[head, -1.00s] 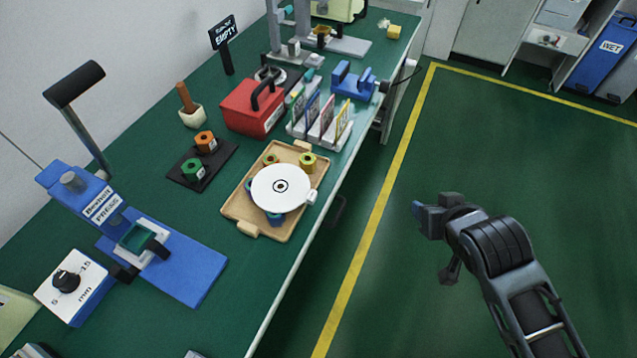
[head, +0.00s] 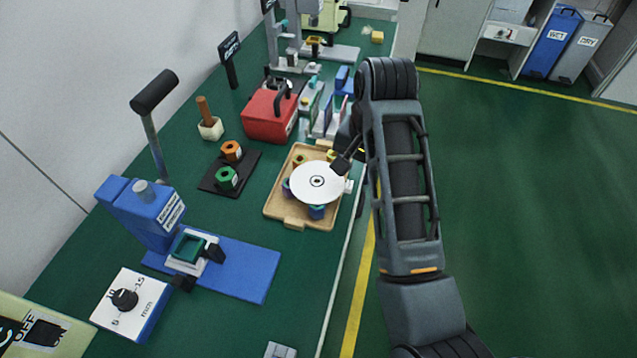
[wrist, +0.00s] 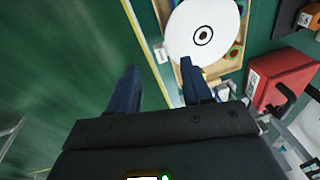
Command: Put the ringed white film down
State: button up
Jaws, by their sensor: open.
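The ringed white film (head: 305,192) is a round white disc with a black ring mark at its centre. It lies across coloured pieces in the wooden tray (head: 293,222); a small white tab (head: 348,186) sticks out at its right edge. My gripper (head: 352,157) is at the tray's right side, just behind the film, partly hidden by my arm. In the wrist view the open fingers (wrist: 158,82) hold nothing. The film (wrist: 184,34) lies beyond the right-hand finger, which appears close to its edge; I cannot tell if they touch.
A red box with a black handle (head: 268,116), a dark plate with orange and green nuts (head: 212,186) and a blue lever press (head: 145,212) stand on the green bench. A rack of upright cards (head: 325,121) is behind the tray. The floor (head: 540,200) at right is clear.

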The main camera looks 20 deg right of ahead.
aim_at(349, 187)
jog(key=f, duration=0.4)
jog(key=w+f, duration=0.1)
jog(key=f, duration=0.1)
jog(key=shift+f+p, duration=0.35)
jog(key=shift+c, duration=0.2)
grip_shut()
